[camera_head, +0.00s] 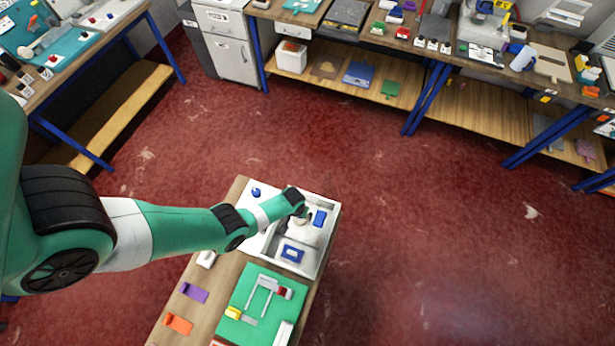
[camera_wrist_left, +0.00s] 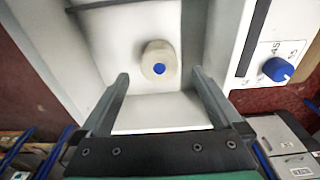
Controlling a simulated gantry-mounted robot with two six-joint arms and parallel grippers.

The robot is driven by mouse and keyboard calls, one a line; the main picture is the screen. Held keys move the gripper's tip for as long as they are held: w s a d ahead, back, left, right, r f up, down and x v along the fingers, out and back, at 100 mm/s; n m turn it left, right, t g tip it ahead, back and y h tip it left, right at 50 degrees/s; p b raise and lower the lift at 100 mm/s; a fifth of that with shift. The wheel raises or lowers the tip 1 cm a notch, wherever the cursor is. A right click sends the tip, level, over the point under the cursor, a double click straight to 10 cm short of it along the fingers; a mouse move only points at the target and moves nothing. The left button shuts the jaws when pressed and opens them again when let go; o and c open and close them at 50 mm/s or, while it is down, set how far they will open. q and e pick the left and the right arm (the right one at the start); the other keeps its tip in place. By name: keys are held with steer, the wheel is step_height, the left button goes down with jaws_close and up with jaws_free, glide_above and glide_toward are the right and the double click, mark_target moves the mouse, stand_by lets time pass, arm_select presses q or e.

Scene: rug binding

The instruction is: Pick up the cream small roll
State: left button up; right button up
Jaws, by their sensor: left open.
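The cream small roll (camera_wrist_left: 150,53) shows in the left wrist view as a short round piece with a blue centre. It is against the pale inside of a white box-like unit (camera_wrist_left: 62,40). My left gripper (camera_wrist_left: 160,75) is open, with one finger to each side of the roll in the picture and clear gaps between. I cannot tell how far the fingertips are above it. In the head view my left gripper (camera_head: 303,211) is over the white unit (camera_head: 327,240), and the roll cannot be made out clearly there. My right gripper is not in view.
A blue knob (camera_wrist_left: 278,69) stands on the unit's panel. Blue pieces (camera_head: 292,254) lie in the unit. A green mat (camera_head: 243,290) with tools, a purple piece (camera_head: 194,292) and an orange piece (camera_head: 178,323) lie on the bench. Loaded workbenches (camera_head: 430,62) line the back.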

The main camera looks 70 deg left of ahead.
arm_select(q)
steer(key=shift+f, duration=0.1)
steer(key=f+b, duration=0.5)
steer(key=shift+w+a+f, duration=0.2)
steer(key=shift+w, duration=0.05)
steer(key=shift+r, duration=0.2)
steer(key=c, duration=1.4)
steer(key=shift+c, duration=0.2)
